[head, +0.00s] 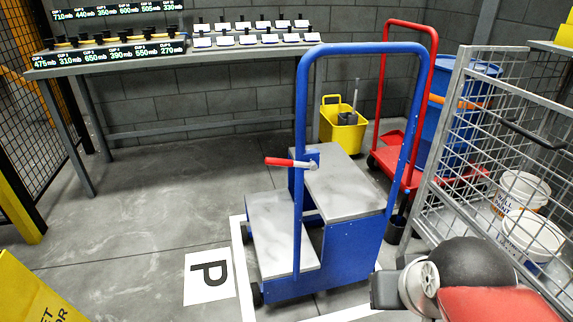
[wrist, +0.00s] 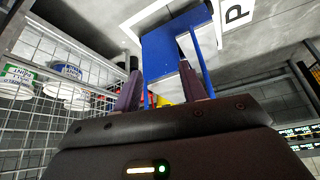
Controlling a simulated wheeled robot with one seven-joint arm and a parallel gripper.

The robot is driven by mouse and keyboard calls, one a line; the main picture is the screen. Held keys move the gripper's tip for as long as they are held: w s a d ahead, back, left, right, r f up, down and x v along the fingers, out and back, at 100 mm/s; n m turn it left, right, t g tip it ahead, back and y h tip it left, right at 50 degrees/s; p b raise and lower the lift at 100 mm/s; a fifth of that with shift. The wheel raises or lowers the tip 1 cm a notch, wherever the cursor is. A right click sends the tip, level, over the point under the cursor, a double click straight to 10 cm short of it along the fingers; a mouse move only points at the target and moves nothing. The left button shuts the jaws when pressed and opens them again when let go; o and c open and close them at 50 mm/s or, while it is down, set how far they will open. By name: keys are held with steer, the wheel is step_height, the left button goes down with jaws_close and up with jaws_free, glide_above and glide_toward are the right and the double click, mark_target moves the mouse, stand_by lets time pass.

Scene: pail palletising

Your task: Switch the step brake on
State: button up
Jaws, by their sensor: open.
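The blue step (head: 340,250) with two grey treads stands upright inside a white floor outline in the head view. Its tall blue hoop handle rises above it. A red-gripped brake lever (head: 285,162) sticks out to the left, almost level, from a bracket on the hoop's near post. In the wrist view the blue step (wrist: 165,55) shows ahead of my fingers, in a turned picture. My gripper (wrist: 160,78) is open, its two dark fingers apart, with nothing seen held. In the head view my arm is at the lower right, apart from the lever; the fingers are not clear there.
A wire cage trolley (head: 480,140) with white pails (head: 535,235) stands close on the right. Behind are a red trolley (head: 385,155), a blue barrel and a yellow mop bucket (head: 342,130). A table (head: 200,62) with cups stands at the back.

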steer(key=shift+y, duration=0.3)
steer(key=w+r, duration=0.1)
steer(key=w+a+r, duration=0.1)
steer(key=w+r, duration=0.2)
steer(key=shift+w+a+r, duration=0.15)
steer(key=shift+a, duration=0.1)
steer(key=c, duration=0.7)
steer(key=shift+n+y, duration=0.5)
steer(key=shift+y, duration=0.2)
steer(key=w+a+r, duration=0.1)
steer(key=w+r, duration=0.1)
steer(key=w, duration=0.1)
steer(key=w+a+r, duration=0.2)
steer(key=w+r, duration=0.1)
steer(key=w+a+r, duration=0.1)
steer(key=w+r, duration=0.1)
steer(key=w, duration=0.1)
steer(key=shift+w+a+r, duration=0.15)
steer(key=shift+w+r, duration=0.1)
steer(key=shift+w, duration=0.15)
jaws_close()
steer(key=w+a+r+y, duration=0.1)
steer(key=w+a+r, duration=0.2)
steer(key=w, duration=0.4)
steer(key=w+a+r+n+y, duration=0.1)
steer(key=w+a+r, duration=0.3)
steer(key=w, duration=0.3)
steer(key=shift+a+y+b, duration=0.35)
steer(key=shift+a+y, duration=0.05)
steer(key=shift+a, duration=0.35)
